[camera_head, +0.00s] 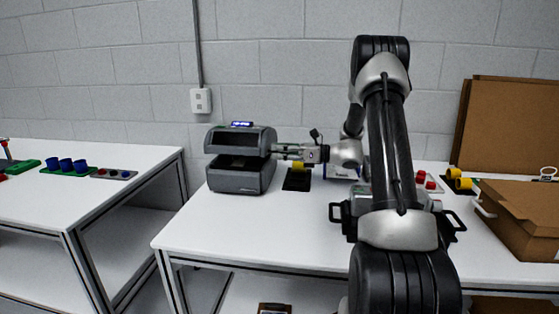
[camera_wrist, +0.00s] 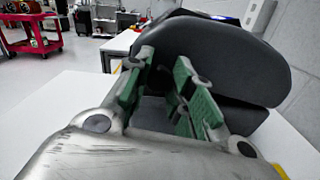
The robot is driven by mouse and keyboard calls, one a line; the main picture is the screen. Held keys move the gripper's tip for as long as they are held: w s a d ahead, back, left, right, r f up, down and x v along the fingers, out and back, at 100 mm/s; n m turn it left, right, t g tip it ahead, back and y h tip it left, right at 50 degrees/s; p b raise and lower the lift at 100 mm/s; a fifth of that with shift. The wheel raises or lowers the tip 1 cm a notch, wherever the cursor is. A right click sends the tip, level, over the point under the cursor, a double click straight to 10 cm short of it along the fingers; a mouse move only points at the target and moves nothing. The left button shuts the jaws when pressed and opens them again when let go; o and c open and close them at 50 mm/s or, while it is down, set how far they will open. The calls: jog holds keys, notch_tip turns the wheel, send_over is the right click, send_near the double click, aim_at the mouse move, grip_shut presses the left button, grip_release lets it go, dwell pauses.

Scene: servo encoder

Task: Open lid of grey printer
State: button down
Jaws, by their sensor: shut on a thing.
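The grey printer (camera_head: 236,181) stands on the left part of the middle table. Its dark grey lid (camera_head: 238,140) is raised, with a dark gap between lid and body at the front. My gripper (camera_head: 275,150) reaches in from the right and is shut on the lid's right side edge. In the wrist view, the green-padded fingers of my gripper (camera_wrist: 166,74) are against the large rounded side of the lid (camera_wrist: 222,50). The printer body (camera_wrist: 243,117) shows below it. The exact contact between fingertips and lid is partly hidden.
A black mat with a yellow part (camera_head: 297,178) lies right of the printer. Cardboard boxes (camera_head: 525,212) stand at the right. The white table (camera_head: 215,232) is clear in front of the printer. A second table (camera_head: 60,200) on the left holds blue cups (camera_head: 66,164).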

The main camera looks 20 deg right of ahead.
jog(key=w+d+r+m, duration=0.4)
jog(key=w+r+m, duration=0.2)
jog(key=w+r, duration=0.1)
jog(key=w+d+r+m, duration=0.5)
jog(key=w+r+m, duration=0.2)
jog(key=r, duration=0.1)
jog(key=shift+d, duration=0.3)
jog(key=shift+w, duration=0.1)
jog(key=c, duration=1.2)
grip_release()
jog(key=shift+c, duration=0.2)
jog(key=v, duration=1.2)
